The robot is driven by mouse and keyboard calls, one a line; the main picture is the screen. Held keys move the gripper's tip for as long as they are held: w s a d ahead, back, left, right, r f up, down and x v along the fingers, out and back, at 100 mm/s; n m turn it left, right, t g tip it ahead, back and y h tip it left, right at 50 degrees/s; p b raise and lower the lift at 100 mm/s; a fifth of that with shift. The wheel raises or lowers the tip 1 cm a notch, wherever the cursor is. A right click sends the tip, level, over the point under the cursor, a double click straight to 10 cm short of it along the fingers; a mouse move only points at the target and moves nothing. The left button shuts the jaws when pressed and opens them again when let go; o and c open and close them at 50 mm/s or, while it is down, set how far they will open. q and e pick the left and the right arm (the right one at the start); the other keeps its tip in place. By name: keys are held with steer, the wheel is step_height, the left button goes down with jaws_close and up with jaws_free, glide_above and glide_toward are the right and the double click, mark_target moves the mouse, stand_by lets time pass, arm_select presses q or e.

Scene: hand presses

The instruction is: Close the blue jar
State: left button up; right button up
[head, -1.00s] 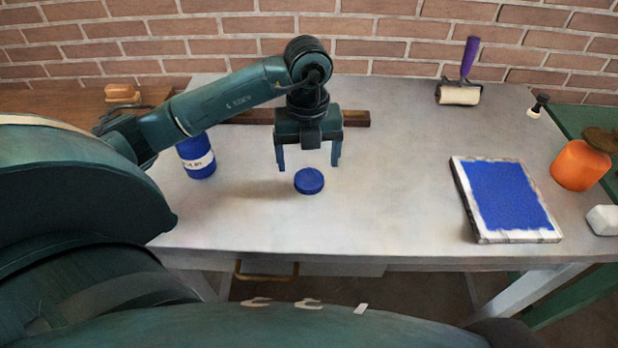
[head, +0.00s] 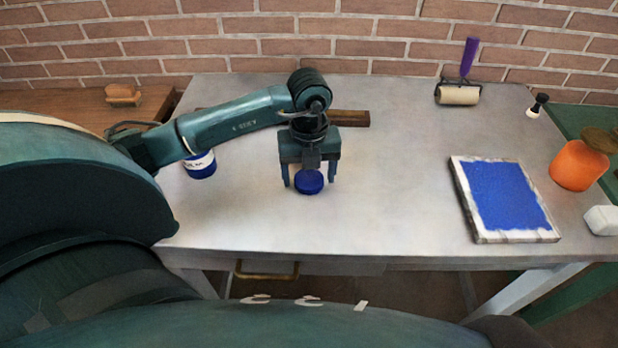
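The blue jar (head: 200,168) stands upright on the grey table at the left, with a pale label; my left arm hides its upper part. A round blue lid (head: 309,183) lies flat on the table right of the jar. My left gripper (head: 309,186) points down over the lid, with its open fingers on either side of it. I see a gap between the fingers and the lid, so it is not clearly gripped. My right gripper is not in view.
A blue-inked slab (head: 507,197) lies at the table's right. A roller with a purple handle (head: 459,94) stands at the back. A wooden bar (head: 348,118) lies behind my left gripper. An orange container (head: 578,166) stands at far right. The table's middle is clear.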

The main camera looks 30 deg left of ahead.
mark_target(309, 178)
arm_select(q)
steer(key=c, duration=0.8)
step_height(309, 178, up, 10)
steer(key=shift+r, duration=0.1)
stand_by(0.4)
